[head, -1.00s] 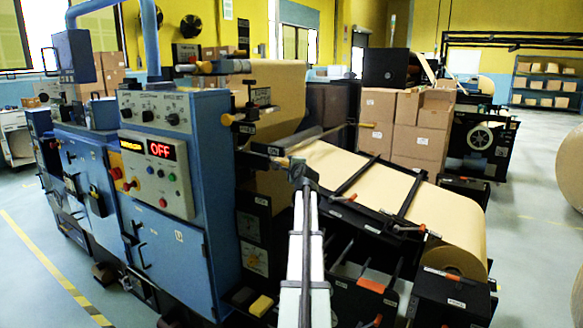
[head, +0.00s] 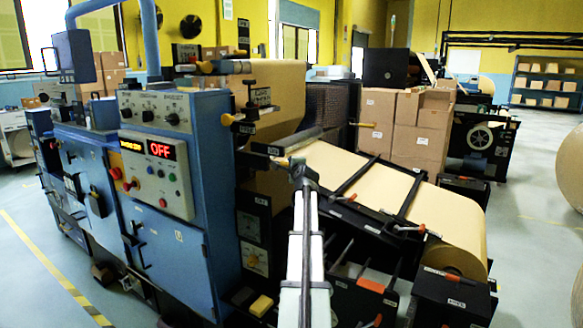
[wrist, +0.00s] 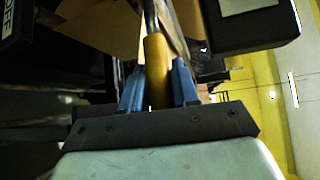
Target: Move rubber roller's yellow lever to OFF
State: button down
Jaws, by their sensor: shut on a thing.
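In the wrist view, the two blue fingers of my gripper (wrist: 158,90) are shut on a yellow lever handle (wrist: 157,62). The handle sits on a thin dark rod that runs up out of view. A dark plate marked OFF (wrist: 18,18) shows at the upper left of this view. In the head view, the dark rubber roller (head: 297,141) lies at the top of the sloping paper bed. My pale arm rises in front of the machine and ends just below that roller. The fingers and held handle are not clear there.
The blue control cabinet (head: 180,230) stands left, its red display (head: 160,149) reading OFF. The paper bed (head: 345,172) slopes right to a kraft roll (head: 450,225). Cardboard boxes (head: 420,130) stand behind.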

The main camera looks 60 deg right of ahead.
jog(key=shift+f, duration=0.2)
jog(key=shift+f+m+t+h, duration=0.4)
jog(key=shift+f+m, duration=0.2)
jog(key=shift+f, duration=0.25)
jog(key=w+f+m+t+h, duration=0.2)
jog(key=w+f+m+h, duration=0.1)
jog(key=f+m+h, duration=0.1)
jog(key=shift+f+m, duration=0.9)
jog(key=shift+f, duration=0.15)
jog(key=shift+w+f+h, duration=0.1)
jog(key=shift+w+h, duration=0.15)
jog(key=shift+h, duration=0.15)
dwell(0.4)
jog(key=c, duration=0.9)
grip_release()
